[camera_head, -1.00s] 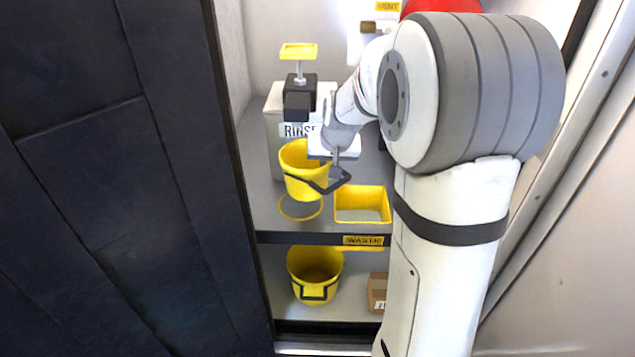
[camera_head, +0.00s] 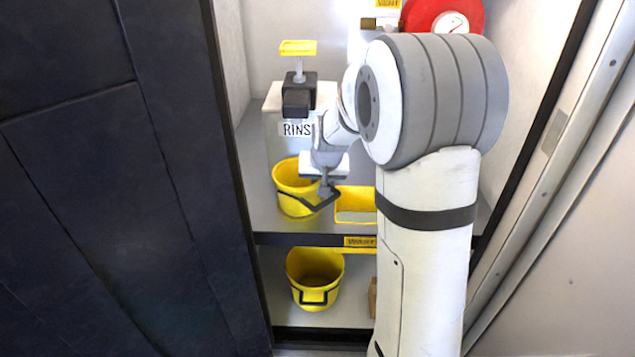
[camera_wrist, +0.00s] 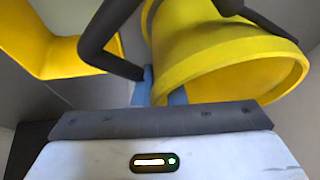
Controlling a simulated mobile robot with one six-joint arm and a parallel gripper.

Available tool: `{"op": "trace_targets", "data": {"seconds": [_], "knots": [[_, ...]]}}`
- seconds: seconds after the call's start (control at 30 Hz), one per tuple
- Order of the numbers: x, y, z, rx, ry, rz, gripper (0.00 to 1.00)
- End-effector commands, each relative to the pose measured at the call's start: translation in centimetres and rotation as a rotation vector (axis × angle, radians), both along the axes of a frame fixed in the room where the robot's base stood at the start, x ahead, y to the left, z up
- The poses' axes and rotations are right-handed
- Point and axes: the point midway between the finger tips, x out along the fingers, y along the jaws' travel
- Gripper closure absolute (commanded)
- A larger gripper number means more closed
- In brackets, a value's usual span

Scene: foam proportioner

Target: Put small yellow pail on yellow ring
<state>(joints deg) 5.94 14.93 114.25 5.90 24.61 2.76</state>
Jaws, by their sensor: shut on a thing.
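The small yellow pail (camera_head: 290,178) is on the upper shelf side, in front of the box labelled RINSE. My gripper (camera_head: 325,190) is at its right side, shut on the pail near its dark handle. In the wrist view the pail (camera_wrist: 225,65) fills the upper right, with the blue fingertips (camera_wrist: 158,92) at its wall. The yellow ring (camera_head: 287,215) is mostly hidden under the pail; only a thin edge shows. The pail is at or just above the ring; I cannot tell whether its base touches the shelf.
A yellow square bin (camera_head: 356,205) stands close to the right, above the WASTE label. A larger yellow bucket (camera_head: 314,278) sits on the lower shelf. The RINSE dispenser (camera_head: 285,125) stands behind the pail. A dark panel (camera_head: 110,180) bounds the left.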

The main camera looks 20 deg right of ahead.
Motion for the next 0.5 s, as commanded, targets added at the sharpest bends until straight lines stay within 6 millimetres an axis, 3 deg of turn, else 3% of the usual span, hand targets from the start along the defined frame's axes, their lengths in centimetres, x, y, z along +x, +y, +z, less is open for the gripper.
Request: {"op": "trace_targets", "data": {"seconds": [0.07, 0.1, 0.37, 0.5], "knots": [[0.0, -0.02, -0.28, 0.0, 0.0, 0.0, 1.0], [-0.02, -0.01, -0.34, 0.0, 0.001, 0.0, 0.88], [-0.02, -0.04, -0.24, 0.001, 0.001, -0.001, 0.67], [-0.02, -0.05, -0.23, 0.001, 0.001, -0.001, 0.67]]}}
